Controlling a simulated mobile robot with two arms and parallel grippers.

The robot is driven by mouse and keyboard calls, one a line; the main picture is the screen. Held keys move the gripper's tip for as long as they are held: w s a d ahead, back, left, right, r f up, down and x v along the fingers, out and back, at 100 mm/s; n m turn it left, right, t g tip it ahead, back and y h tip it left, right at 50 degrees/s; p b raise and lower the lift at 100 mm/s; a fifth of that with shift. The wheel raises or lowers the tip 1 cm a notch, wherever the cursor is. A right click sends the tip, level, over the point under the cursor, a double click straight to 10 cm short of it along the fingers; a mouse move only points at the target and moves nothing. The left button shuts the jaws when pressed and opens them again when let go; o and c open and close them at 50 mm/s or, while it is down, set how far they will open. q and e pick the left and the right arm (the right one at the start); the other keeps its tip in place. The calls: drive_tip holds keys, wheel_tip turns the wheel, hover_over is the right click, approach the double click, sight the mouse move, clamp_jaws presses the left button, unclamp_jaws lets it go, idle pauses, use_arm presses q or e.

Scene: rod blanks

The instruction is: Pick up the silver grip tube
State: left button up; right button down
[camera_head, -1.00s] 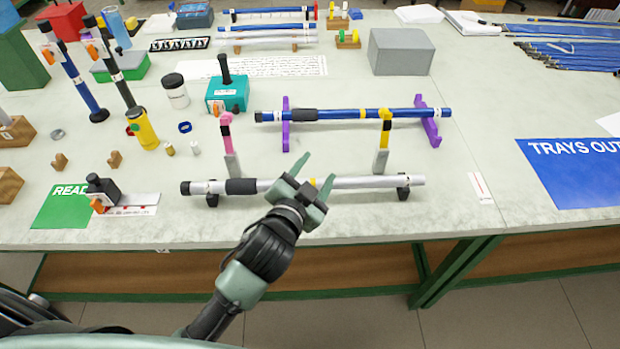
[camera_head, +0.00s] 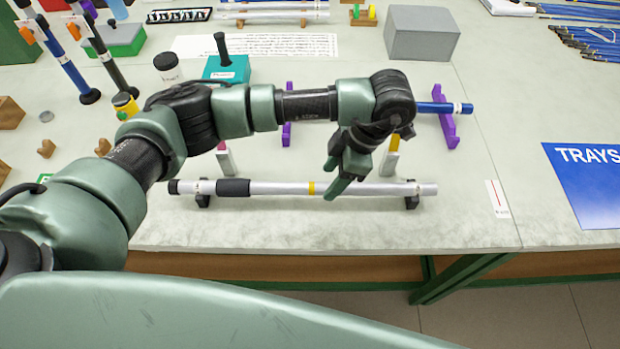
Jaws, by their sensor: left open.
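The silver grip tube (camera_head: 270,188) lies level near the table's front edge, with a black sleeve (camera_head: 233,187) on its left part and a yellow band near its middle. It rests on two small black supports (camera_head: 203,196). My left gripper (camera_head: 334,178) is open and empty. It hangs over the tube just right of the yellow band, with its fingers pointing down and left. One fingertip overlaps the tube in the picture; I cannot tell whether it touches. My right gripper is not in view.
A blue tube (camera_head: 436,107) on purple stands lies behind, mostly hidden by my left arm.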

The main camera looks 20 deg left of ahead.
sight(311, 185)
use_arm(q)
drive_tip(key=shift+w+a+r+y, duration=0.15)
drive_tip(key=shift+a+y, duration=0.05)
drive_tip(key=shift+a, duration=0.15)
drive_tip(key=shift+w+a+r+y, duration=0.1)
drive_tip(key=shift+a+y, duration=0.1)
drive_tip(key=shift+a, duration=0.15)
drive_tip(key=shift+a+f, duration=0.2)
drive_tip(key=shift+a, duration=0.1)
drive_tip(key=p+x, duration=0.1)
drive_tip(key=x, duration=0.1)
drive_tip(key=p+x, duration=0.1)
drive_tip(key=x, duration=0.1)
drive_tip(key=p+x, duration=0.1)
drive_tip(key=x, duration=0.1)
drive_tip(key=shift+a, duration=0.35)
drive_tip(key=shift+w+f, duration=0.1)
drive_tip(key=shift+f, duration=0.25)
clamp_jaws()
